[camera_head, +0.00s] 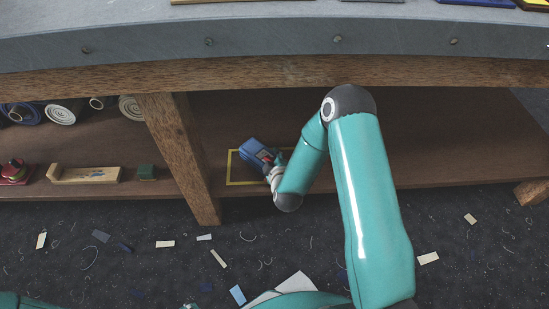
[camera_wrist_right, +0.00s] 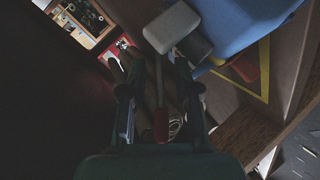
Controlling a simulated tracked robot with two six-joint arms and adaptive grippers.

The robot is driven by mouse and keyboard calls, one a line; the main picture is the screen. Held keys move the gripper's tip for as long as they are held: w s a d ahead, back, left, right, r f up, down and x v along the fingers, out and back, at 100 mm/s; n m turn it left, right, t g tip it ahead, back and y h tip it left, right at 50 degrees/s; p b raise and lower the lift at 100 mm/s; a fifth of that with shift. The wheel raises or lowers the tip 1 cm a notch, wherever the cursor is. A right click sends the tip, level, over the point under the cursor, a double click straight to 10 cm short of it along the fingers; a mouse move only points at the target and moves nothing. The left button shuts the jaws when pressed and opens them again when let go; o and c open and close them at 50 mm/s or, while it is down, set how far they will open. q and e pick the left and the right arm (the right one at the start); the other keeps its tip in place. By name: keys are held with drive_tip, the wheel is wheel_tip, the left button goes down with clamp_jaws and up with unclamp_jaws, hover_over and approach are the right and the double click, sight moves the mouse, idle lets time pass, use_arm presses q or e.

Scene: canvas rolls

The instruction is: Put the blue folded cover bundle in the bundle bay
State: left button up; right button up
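The blue folded cover bundle (camera_head: 253,149), with a red patch on it, is at the yellow-outlined bundle bay (camera_head: 232,170) on the lower shelf. In the head view it sits over the back part of the outline; I cannot tell whether it lies fully flat. My right gripper (camera_head: 272,168) is beside the bundle's right end, partly hidden by my arm. In the right wrist view the blue bundle (camera_wrist_right: 240,22) is at upper right, outside the fingers, with the yellow line (camera_wrist_right: 264,72) beside it. My left gripper is not in view.
A wooden leg (camera_head: 180,155) stands left of the bay, and the bench's edge beam (camera_head: 270,73) hangs above. Rolls (camera_head: 62,113) and a wooden block (camera_head: 88,174) are on the left shelf. The shelf right of my arm (camera_head: 450,140) is clear. Scraps litter the floor.

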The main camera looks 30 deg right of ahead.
drive_tip(key=p+v, duration=0.4)
drive_tip(key=v, duration=0.8)
drive_tip(key=s+a+f+m+g+y, duration=0.4)
drive_tip(key=a+f+g+y, duration=0.15)
drive_tip(key=a+f, duration=0.35)
drive_tip(key=s+a+f+m+g+y, duration=0.1)
drive_tip(key=s+a+m+g+y, duration=0.3)
drive_tip(key=s+a, duration=0.3)
drive_tip(key=s+g, duration=0.1)
drive_tip(key=s, duration=0.2)
drive_tip(key=shift+s+a+f+m, duration=0.35)
drive_tip(key=shift+s+f+m, duration=0.05)
drive_tip(key=shift+g, duration=0.25)
